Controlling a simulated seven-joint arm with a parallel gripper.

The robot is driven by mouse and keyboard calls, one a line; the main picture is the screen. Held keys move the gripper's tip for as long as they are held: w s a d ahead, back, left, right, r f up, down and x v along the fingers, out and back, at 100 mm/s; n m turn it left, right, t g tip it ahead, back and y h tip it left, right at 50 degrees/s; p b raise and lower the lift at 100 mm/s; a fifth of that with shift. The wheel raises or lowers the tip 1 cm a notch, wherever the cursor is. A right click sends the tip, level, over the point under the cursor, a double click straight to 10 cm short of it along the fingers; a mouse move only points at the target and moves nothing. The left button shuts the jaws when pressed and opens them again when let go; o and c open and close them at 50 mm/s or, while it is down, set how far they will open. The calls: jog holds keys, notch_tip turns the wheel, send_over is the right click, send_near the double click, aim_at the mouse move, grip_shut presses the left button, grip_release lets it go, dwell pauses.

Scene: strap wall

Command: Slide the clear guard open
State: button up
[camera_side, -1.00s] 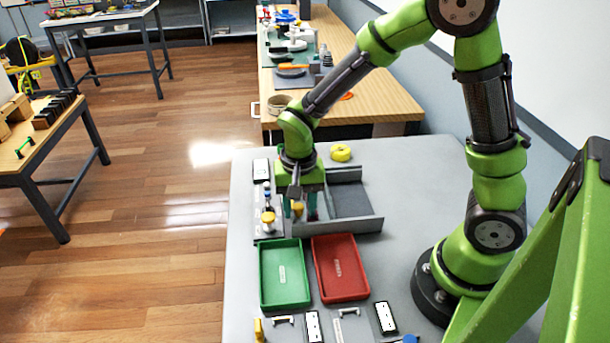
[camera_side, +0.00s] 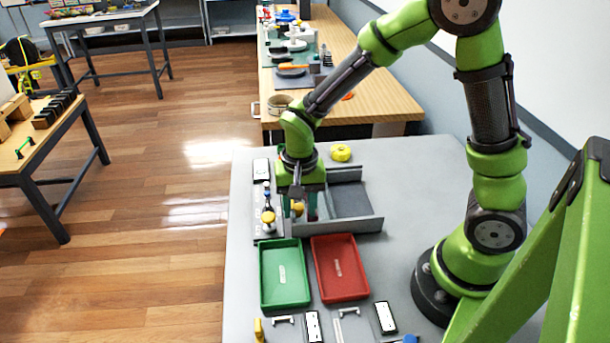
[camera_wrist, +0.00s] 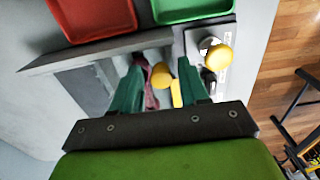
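A grey channel frame with raised walls (camera_side: 368,224) lies on the table and also shows in the wrist view (camera_wrist: 105,52). I cannot make out the clear guard's panel or its edges. A yellow knob (camera_wrist: 161,75) shows between my gripper's fingers; it also shows in the side view (camera_side: 298,208). A yellow bar (camera_wrist: 176,93) and a dark red part sit close to it. My gripper (camera_wrist: 162,68) points down over the left end of the frame (camera_side: 299,212). Its green fingers are apart, with gaps visible on both sides of the knob.
A plate with another yellow knob (camera_side: 268,217) stands just left of the gripper. A green tray (camera_side: 263,285) and a red tray (camera_side: 318,265) lie in front. The table right of the frame is clear.

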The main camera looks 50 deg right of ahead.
jog(key=shift+s+d+r, duration=0.1)
jog(key=shift+r, duration=1.25)
jog(key=shift+s+d+r, duration=0.1)
jog(key=shift+r, duration=1.25)
jog(key=shift+r, duration=0.2)
jog(key=c, duration=0.3)
notch_tip(320, 180, up, 6)
jog(key=shift+f, duration=0.15)
jog(key=c, duration=0.3)
jog(key=shift+c, duration=0.2)
